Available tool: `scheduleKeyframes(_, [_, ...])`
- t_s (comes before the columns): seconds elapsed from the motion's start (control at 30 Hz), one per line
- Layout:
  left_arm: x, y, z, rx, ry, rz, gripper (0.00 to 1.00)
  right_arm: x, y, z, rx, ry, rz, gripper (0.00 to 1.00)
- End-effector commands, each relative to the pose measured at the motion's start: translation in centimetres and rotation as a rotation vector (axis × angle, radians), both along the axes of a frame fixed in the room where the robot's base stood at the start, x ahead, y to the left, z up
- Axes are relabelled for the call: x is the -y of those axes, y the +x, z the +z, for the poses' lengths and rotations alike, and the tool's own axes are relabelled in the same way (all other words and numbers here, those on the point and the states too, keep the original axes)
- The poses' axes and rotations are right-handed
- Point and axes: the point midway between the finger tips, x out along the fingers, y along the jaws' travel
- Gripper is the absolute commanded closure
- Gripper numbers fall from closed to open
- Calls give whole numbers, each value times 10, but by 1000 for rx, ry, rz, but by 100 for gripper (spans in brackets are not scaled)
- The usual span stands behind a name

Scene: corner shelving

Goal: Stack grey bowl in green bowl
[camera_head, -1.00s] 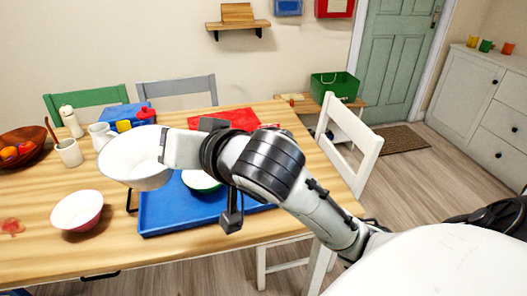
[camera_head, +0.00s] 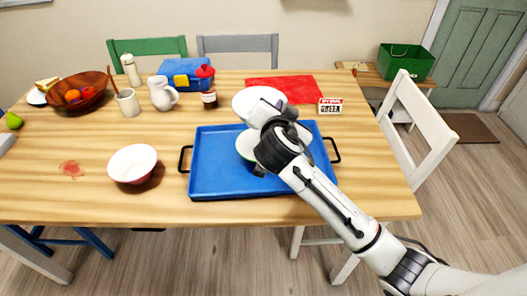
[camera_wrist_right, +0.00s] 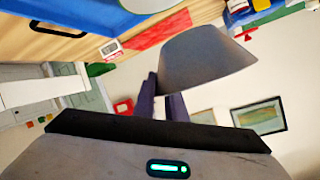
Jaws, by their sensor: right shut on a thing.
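The grey bowl (camera_head: 252,98), pale in the head view, is held by my right gripper (camera_head: 266,112) above the far part of the blue tray. In the right wrist view the grey bowl (camera_wrist_right: 208,62) looks plain grey, with the dark fingers (camera_wrist_right: 163,98) shut on its edge. The green bowl (camera_head: 243,148), white inside with a little green showing, sits on the tray below and just nearer than the grey bowl. My right gripper and wrist hide much of it. The two bowls look apart, though the exact gap is unclear. My left gripper is out of view.
The blue tray (camera_head: 212,180) has dark handles. A red-sided white bowl (camera_head: 132,162) stands left of it. A jar (camera_head: 209,99), white jug (camera_head: 162,93), red cloth (camera_head: 300,86) and small calendar-like block (camera_head: 330,105) stand behind.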

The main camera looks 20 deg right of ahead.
Motion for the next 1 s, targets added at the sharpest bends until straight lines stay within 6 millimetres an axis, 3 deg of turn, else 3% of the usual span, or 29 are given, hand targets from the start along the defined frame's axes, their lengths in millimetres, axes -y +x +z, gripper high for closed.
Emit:
scheduleKeyframes(0.2, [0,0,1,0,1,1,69,0,1,-41,-2,-5,-3,100])
scheduleKeyframes(0.6, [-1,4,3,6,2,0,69,0,1,-90,-2,-2,-2,100])
scheduleKeyframes(1.0, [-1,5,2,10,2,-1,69,-1,1,-100,1,1,-1,100])
